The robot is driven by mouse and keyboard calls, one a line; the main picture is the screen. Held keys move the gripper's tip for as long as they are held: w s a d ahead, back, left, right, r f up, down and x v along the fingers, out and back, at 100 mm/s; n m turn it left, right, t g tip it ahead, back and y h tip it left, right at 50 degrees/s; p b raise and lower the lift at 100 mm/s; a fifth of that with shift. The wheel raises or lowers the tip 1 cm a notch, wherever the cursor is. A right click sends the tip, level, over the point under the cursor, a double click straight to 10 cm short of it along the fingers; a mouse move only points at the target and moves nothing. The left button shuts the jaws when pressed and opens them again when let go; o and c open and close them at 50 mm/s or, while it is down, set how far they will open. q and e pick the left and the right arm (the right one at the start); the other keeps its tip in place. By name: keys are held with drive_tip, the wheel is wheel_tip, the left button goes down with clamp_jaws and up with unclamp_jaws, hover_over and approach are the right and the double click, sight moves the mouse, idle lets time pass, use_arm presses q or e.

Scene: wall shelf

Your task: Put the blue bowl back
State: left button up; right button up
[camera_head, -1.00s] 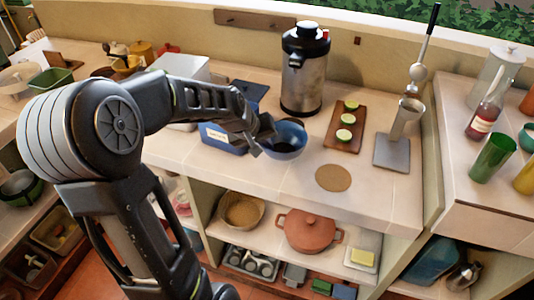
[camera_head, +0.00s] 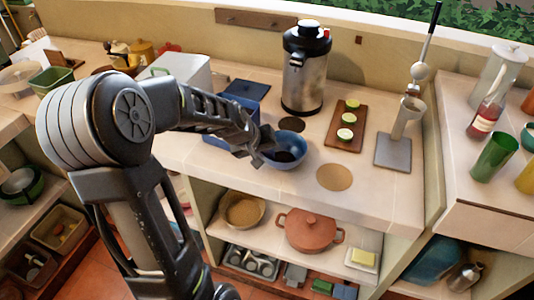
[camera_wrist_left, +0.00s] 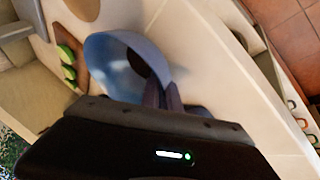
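The blue bowl (camera_head: 286,160) is at the front part of the counter, upright or nearly so. My left gripper (camera_head: 264,150) is at the bowl's left rim and appears shut on it. In the left wrist view the bowl (camera_wrist_left: 105,62) shows from close up, with the dark fingers (camera_wrist_left: 162,95) at its rim. I cannot tell how far the bowl is above the counter. A dark round spot (camera_head: 291,125) lies just behind the bowl, and a tan round spot (camera_head: 334,177) lies to its right. My right gripper is not in view.
A steel dispenser (camera_head: 306,75) stands behind the bowl. A wooden board (camera_head: 345,127) with lime halves lies to the right, then a grey-based press (camera_head: 393,152). A blue box (camera_head: 216,136) is left of the bowl. The shelf below holds an orange pot (camera_head: 309,230).

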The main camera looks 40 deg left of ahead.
use_arm(q)
drive_tip(key=o, duration=0.3)
drive_tip(key=shift+o, duration=0.2)
drive_tip(key=shift+r, duration=0.15)
drive_tip(key=shift+r, duration=0.15)
drive_tip(key=b+v, duration=0.1)
drive_tip(key=v, duration=1)
drive_tip(key=shift+s+r, duration=0.3)
drive_tip(key=shift+s, duration=0.05)
